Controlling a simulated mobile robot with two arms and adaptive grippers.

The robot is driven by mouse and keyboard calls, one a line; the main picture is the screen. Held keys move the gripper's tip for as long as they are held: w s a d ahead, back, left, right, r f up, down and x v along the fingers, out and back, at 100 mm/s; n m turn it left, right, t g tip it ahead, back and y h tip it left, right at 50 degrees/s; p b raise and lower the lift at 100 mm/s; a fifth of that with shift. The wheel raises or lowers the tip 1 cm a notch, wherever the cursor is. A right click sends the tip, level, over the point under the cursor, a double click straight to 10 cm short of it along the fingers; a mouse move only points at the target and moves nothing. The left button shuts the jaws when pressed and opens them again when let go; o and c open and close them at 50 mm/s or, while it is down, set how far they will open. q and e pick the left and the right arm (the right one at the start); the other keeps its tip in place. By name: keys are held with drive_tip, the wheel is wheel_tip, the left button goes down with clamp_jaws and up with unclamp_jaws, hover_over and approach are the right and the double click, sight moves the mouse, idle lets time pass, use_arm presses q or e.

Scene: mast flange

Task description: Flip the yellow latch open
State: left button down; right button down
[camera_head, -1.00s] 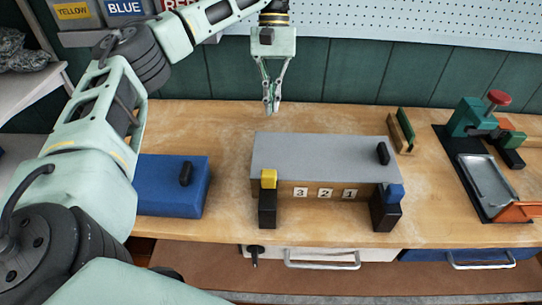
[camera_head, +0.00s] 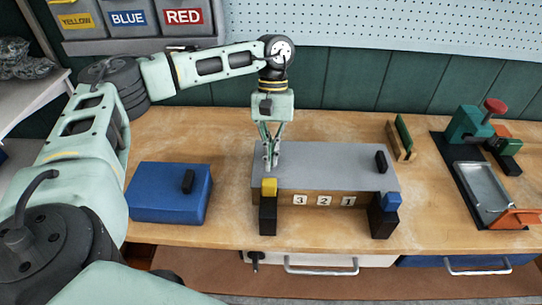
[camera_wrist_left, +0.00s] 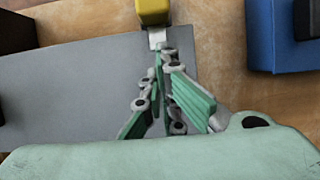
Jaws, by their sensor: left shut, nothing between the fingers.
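The yellow latch (camera_head: 269,187) is a small block at the front left corner of the grey-topped wooden box (camera_head: 330,165), above a black post (camera_head: 268,215). My left gripper (camera_head: 271,165) is shut and empty, pointing down over the box top just behind the latch. In the left wrist view the yellow latch (camera_wrist_left: 153,12) is at the top centre, with the fingertips (camera_wrist_left: 161,48) close to its pale base. I cannot tell whether they touch. My right gripper is not in view.
A blue latch (camera_head: 392,201) is at the box's front right corner, and a black handle (camera_head: 381,162) stands on its top. A blue box (camera_head: 170,193) lies to the left. A teal clamp (camera_head: 468,125) and metal tray (camera_head: 483,187) stand at the right.

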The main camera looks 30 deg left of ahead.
sight(269, 182)
use_arm(q)
drive_tip(key=shift+s+d, duration=0.3)
drive_tip(key=shift+s, duration=0.2)
drive_tip(key=shift+s+d, duration=0.25)
drive_tip(key=shift+s, duration=0.2)
drive_tip(key=shift+s+d+f, duration=0.1)
drive_tip(key=shift+s+d, duration=0.3)
drive_tip(key=shift+s, duration=0.2)
drive_tip(key=shift+s+d, duration=0.35)
drive_tip(key=shift+s, duration=0.25)
drive_tip(key=shift+s+d, duration=0.2)
drive_tip(key=shift+s, duration=0.1)
